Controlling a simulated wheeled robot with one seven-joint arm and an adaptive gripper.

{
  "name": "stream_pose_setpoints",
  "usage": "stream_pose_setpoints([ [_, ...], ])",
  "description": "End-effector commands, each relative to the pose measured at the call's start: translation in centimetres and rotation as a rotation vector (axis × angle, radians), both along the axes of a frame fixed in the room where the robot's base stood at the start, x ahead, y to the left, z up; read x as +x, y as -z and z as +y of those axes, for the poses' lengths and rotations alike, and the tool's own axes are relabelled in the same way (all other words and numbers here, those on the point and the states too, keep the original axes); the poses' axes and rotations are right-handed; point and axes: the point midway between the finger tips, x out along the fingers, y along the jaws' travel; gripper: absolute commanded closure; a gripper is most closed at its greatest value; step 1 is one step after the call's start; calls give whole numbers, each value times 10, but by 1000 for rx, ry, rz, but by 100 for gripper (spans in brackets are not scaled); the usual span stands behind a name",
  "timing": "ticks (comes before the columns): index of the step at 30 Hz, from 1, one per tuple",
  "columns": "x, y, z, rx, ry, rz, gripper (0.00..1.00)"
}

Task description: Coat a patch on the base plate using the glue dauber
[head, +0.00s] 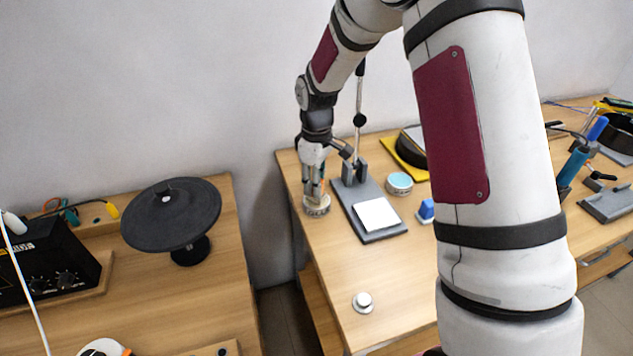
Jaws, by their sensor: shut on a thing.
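My gripper (313,181) points down at the back left of the right-hand workbench. It is shut on the glue dauber, of which only a small part shows between the fingers. Its lower end is at the opening of a small round pot (317,210), and I cannot tell how deep it reaches. The base plate (382,235) is a dark grey slab just right of the pot. It bears a white square patch (377,214) on its front half and a grey clamp block with an upright rod (359,120) at its back.
A teal-topped round tin (399,183) and a blue item (426,210) stand right of the plate. A white round button (363,302) lies nearer on the bench. A black disc on a stand (172,212) is on the left bench. The bench front is mostly clear.

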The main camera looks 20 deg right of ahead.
Motion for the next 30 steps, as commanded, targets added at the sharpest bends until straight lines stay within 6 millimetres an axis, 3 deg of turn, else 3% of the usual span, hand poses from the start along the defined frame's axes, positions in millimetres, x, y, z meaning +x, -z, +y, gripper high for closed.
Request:
stream_pose_setpoints([
  [30,0,7,0,0,0,0,98],
])
